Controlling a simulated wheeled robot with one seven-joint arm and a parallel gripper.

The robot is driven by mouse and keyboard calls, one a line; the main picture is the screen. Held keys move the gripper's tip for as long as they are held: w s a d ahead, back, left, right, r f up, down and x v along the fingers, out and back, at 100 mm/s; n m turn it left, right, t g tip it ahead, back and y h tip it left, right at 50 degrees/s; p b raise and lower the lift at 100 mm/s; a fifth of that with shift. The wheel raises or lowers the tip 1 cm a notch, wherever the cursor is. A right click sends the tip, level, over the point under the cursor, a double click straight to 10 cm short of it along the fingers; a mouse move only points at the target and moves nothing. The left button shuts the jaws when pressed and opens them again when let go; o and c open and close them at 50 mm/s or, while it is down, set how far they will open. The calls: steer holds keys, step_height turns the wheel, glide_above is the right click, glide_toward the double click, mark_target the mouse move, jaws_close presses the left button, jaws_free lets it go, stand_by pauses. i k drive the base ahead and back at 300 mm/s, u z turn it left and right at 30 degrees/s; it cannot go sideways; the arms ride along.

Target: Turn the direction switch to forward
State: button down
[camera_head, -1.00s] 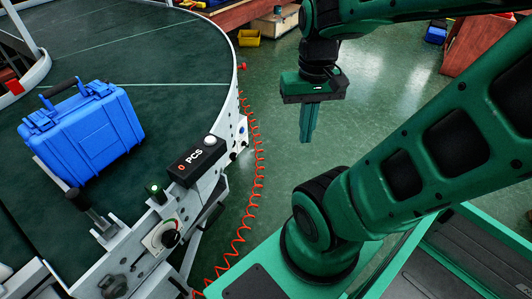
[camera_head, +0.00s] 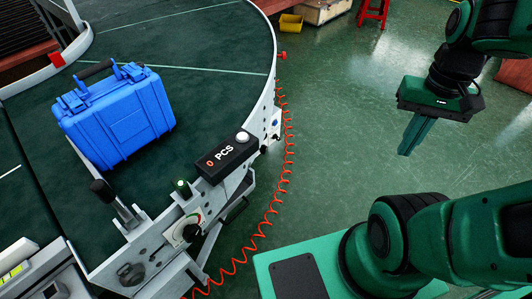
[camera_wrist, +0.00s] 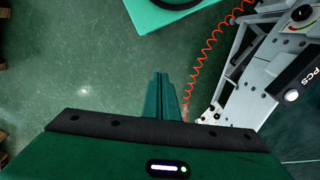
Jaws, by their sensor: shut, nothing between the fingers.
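The curved conveyor (camera_head: 215,50) has a control panel on its near end, at the lower left of the head view. A round black knob on a dial plate (camera_head: 188,231) sits there, and another dark knob (camera_head: 130,273) is lower on the frame. I cannot tell which is the direction switch or read its setting. The dial knob (camera_wrist: 301,14) also shows at the top right of the wrist view. My gripper (camera_head: 407,150) is shut and empty, pointing down over open floor, well right of the panel. Its closed fingers (camera_wrist: 162,78) show in the wrist view.
A blue case (camera_head: 120,117) stands on the belt. A PCS counter box (camera_head: 228,156) reading 0, a green button (camera_head: 182,185) and a black-handled lever (camera_head: 112,199) are by the panel. A coiled red hose (camera_head: 287,165) hangs along the conveyor's edge.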

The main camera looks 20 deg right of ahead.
mark_target(263, 150)
steer(key=u, duration=1.4)
steer(key=k, duration=0.85)
steer(key=z, duration=1.95)
steer(key=i, duration=1)
